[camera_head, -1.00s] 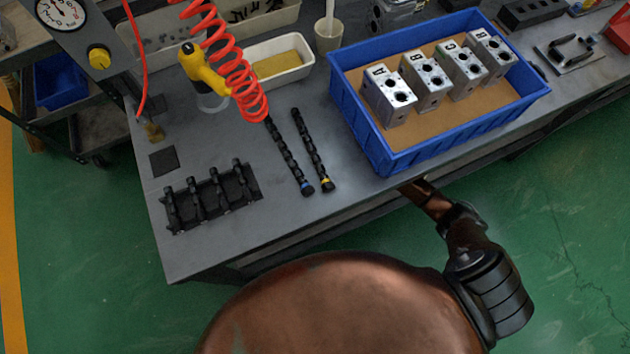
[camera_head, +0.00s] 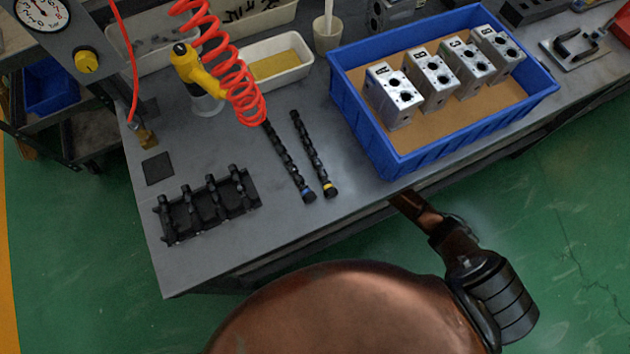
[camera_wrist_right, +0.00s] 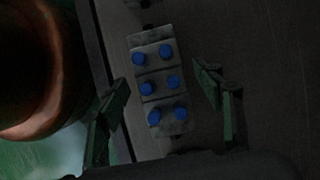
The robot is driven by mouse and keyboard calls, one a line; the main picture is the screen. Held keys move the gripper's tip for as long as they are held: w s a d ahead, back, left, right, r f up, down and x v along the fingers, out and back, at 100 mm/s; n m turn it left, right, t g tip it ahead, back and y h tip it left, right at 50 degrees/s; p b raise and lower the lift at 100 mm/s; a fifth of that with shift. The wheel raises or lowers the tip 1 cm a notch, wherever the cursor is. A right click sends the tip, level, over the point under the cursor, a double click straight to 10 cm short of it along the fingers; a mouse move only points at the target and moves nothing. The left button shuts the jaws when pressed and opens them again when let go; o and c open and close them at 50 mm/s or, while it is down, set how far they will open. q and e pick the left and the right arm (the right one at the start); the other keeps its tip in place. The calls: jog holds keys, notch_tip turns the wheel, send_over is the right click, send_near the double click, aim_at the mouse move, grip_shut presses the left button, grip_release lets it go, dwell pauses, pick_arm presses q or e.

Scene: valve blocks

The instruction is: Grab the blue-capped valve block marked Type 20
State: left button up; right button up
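A grey block with several blue caps in paired rows (camera_wrist_right: 160,99) shows in the right wrist view, on a dark grey surface. No Type 20 marking can be read on it. My right gripper (camera_wrist_right: 163,80) is open, one finger to the left of the block and one to the right, with visible gaps and nothing held. In the head view my right arm reaches to the bench's front edge, and its gripper is hidden there. No blue-capped block shows in the head view. My left gripper is not in view.
A blue bin (camera_head: 372,143) on the grey bench (camera_head: 300,222) holds several metal blocks with letter labels. Two dark shafts, a black rack (camera_head: 205,207) and a yellow air tool (camera_head: 196,72) on a red coiled hose stand to its left.

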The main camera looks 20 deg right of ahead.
grip_shut()
jog(key=shift+w+a+r, duration=0.1)
dwell(0.8)
